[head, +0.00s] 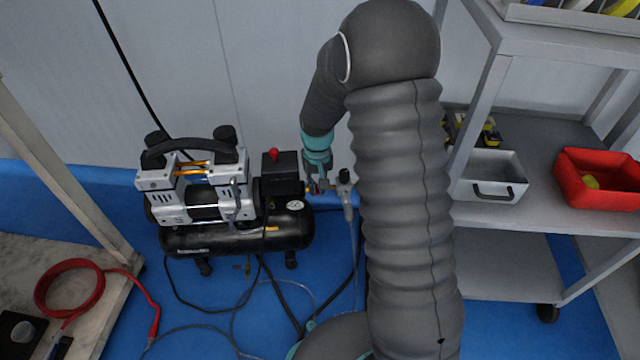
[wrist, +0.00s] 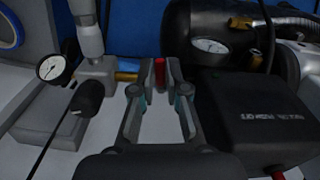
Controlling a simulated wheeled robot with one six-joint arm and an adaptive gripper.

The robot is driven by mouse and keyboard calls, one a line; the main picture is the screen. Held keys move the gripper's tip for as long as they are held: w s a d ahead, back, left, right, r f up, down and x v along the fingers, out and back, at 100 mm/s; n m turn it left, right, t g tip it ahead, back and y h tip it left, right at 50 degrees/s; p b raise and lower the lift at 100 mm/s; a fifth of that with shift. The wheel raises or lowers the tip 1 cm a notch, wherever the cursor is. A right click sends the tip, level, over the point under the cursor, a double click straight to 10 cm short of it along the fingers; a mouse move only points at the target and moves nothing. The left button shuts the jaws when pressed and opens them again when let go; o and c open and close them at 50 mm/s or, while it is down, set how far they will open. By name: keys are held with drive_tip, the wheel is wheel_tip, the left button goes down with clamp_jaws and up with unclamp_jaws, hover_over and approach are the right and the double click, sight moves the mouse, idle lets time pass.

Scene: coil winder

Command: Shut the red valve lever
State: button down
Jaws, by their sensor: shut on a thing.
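The red valve lever (wrist: 160,74) shows as a short red strip between my fingertips in the wrist view. My gripper (wrist: 161,80) is shut on it, with one finger on each side. Brass fittings (wrist: 127,76) lie just left of the fingers. In the head view my gripper (head: 318,186) is at the right end of the compressor (head: 240,235), beside the black switch box. The lever itself cannot be made out there, and its exact angle is hard to tell.
The black switch box (head: 281,176) with a red knob (head: 274,154) stands close left of my gripper. A regulator (head: 345,178) stands close right. In the wrist view a gauge (wrist: 52,68) is at left. A grey shelf cart (head: 520,215) holds a red bin (head: 600,180).

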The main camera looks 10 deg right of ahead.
drive_tip(key=shift+a+m, duration=0.2)
drive_tip(key=shift+m, duration=0.4)
drive_tip(key=c, duration=1.2)
unclamp_jaws()
wheel_tip(320, 180, up, 12)
